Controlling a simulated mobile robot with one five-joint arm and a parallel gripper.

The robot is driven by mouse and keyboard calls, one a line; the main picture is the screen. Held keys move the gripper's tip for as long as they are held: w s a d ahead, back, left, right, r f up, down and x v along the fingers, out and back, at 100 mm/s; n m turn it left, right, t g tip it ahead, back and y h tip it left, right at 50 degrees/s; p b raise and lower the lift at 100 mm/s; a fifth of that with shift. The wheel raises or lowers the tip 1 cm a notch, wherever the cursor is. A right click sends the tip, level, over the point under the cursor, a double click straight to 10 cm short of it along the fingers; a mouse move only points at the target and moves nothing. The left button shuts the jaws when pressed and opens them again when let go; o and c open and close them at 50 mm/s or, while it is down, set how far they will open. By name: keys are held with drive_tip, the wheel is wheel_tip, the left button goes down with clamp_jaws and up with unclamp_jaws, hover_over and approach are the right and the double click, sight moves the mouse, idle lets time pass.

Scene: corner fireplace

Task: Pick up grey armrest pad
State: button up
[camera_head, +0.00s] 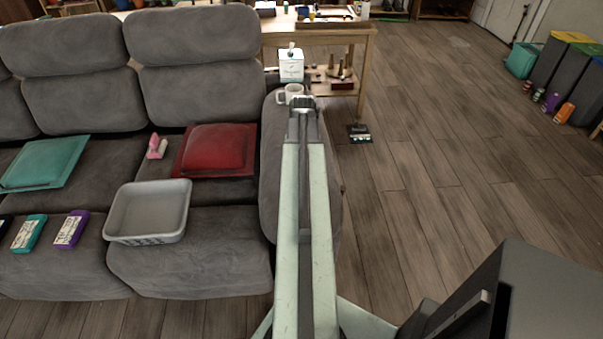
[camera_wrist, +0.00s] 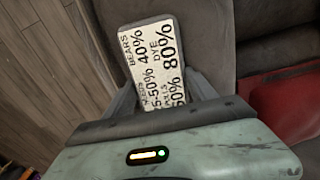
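A small block with a grey rim and a white face printed with black text (camera_wrist: 150,55), seemingly the grey armrest pad, shows in the wrist view on the sofa's grey armrest. My gripper (camera_wrist: 160,86) has a finger on each side of its near end. The fingertips are at or very close to its edges, and I cannot tell whether they press on it. The near end of the block is hidden by my gripper. In the head view my gripper (camera_head: 303,103) is over the far end of the armrest (camera_head: 270,150), and the block cannot be made out there.
A white mug (camera_head: 291,92) and a tissue box (camera_head: 291,65) stand just beyond my gripper, by a wooden table (camera_head: 335,33). A red cushion (camera_head: 215,150), a grey tray (camera_head: 148,212), a pink object (camera_head: 157,147) and labelled blocks (camera_head: 71,229) lie on the sofa. The floor to the right is mostly clear.

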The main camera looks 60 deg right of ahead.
drive_tip(key=c, duration=0.5)
drive_tip(key=shift+r, duration=0.1)
wheel_tip(320, 180, up, 10)
drive_tip(key=p, duration=1)
